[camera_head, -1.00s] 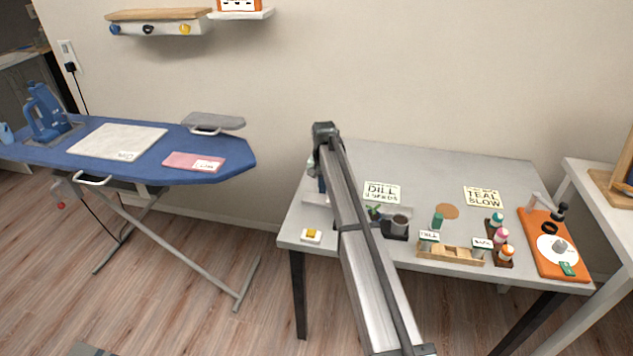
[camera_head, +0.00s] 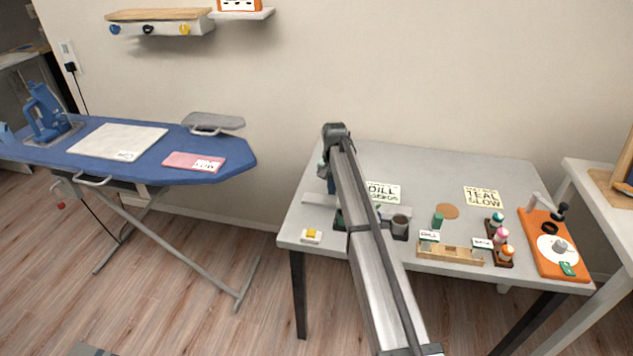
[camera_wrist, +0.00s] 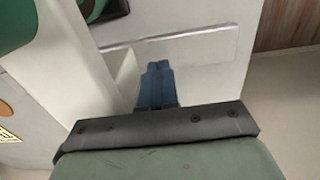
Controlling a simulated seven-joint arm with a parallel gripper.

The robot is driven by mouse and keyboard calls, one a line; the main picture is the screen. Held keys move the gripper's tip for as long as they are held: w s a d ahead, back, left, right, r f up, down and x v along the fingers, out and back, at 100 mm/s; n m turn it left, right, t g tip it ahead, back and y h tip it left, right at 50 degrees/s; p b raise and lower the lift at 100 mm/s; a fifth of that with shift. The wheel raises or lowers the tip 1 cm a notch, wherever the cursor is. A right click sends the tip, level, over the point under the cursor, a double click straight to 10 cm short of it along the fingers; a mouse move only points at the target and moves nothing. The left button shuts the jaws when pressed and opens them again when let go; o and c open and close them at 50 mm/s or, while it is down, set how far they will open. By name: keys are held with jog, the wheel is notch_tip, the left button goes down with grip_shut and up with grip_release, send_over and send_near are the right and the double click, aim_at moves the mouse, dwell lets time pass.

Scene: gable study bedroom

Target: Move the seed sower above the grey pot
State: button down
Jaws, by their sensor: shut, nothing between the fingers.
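I cannot tell for sure which thing is the seed sower; a small green cylinder (camera_head: 437,220) stands right of the pot. My gripper (camera_head: 332,186) is over the left part of the table, left of the grey pot, partly hidden by my arm. In the wrist view its blue fingers (camera_wrist: 157,70) are together and empty, above a pale strip (camera_wrist: 170,45). My arm hides part of the dark holder.
A dark green item (camera_head: 340,220) shows left of my arm. A wooden rack (camera_head: 450,254), paint bottles (camera_head: 501,236) and an orange board (camera_head: 545,230) stand to the right. A DILL card (camera_head: 384,191) lies behind the pot. The table's back is mostly clear.

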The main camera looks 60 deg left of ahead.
jog(key=shift+w+d, duration=5.75)
jog(key=shift+s+a, duration=0.15)
jog(key=shift+s+a, duration=0.75)
jog(key=shift+r, duration=0.1)
notch_tip(320, 180, up, 12)
dwell(0.7)
